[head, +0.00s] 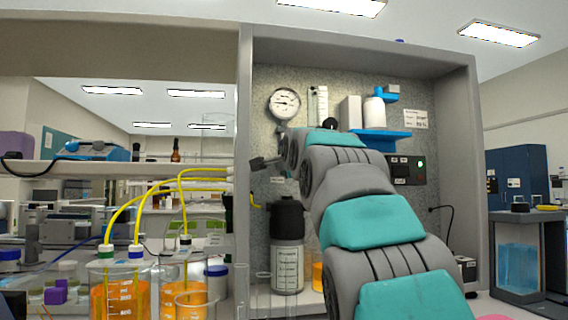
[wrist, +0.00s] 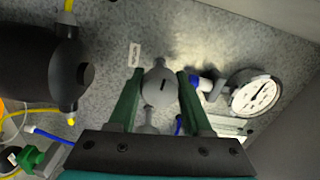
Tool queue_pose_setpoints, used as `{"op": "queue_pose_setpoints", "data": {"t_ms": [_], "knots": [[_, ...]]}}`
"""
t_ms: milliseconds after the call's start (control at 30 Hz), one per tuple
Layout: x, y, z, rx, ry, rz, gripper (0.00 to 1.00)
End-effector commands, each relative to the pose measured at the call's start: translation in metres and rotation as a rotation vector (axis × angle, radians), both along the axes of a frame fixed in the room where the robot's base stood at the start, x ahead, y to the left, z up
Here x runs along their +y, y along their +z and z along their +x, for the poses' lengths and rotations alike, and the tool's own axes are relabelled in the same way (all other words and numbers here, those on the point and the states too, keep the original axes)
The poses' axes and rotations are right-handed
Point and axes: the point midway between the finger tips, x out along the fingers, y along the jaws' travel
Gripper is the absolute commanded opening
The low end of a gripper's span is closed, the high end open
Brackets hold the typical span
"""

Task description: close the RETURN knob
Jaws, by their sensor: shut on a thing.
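In the wrist view a round grey knob (wrist: 158,88) with a dark slot-like mark sits between the two green fingers of my gripper (wrist: 160,75). The gripper is shut on this knob, one finger on each side. The mark runs roughly along the fingers. A small white label (wrist: 134,55) is on the speckled panel beside the knob; its text is too small to read. In the head view my gripper (head: 264,163) is at the panel, below the gauge, and the knob cannot be made out there.
A pressure gauge (wrist: 255,92) is right of the gripper in the wrist view; it also shows in the head view (head: 284,103). A black-topped vessel (head: 287,220) stands below. Yellow tubes (head: 150,192) run to orange-filled beakers (head: 120,298) at left. A blue shelf (head: 382,136) is at right.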

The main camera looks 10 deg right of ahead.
Motion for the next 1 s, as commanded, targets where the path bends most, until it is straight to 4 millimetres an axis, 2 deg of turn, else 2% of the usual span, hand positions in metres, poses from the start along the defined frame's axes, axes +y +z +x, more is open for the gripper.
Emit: {"op": "queue_pose_setpoints", "data": {"t_ms": [1000], "knots": [[-0.0002, -0.0024, 0.0002, 0.002, -0.002, 0.963, 0.0]]}}
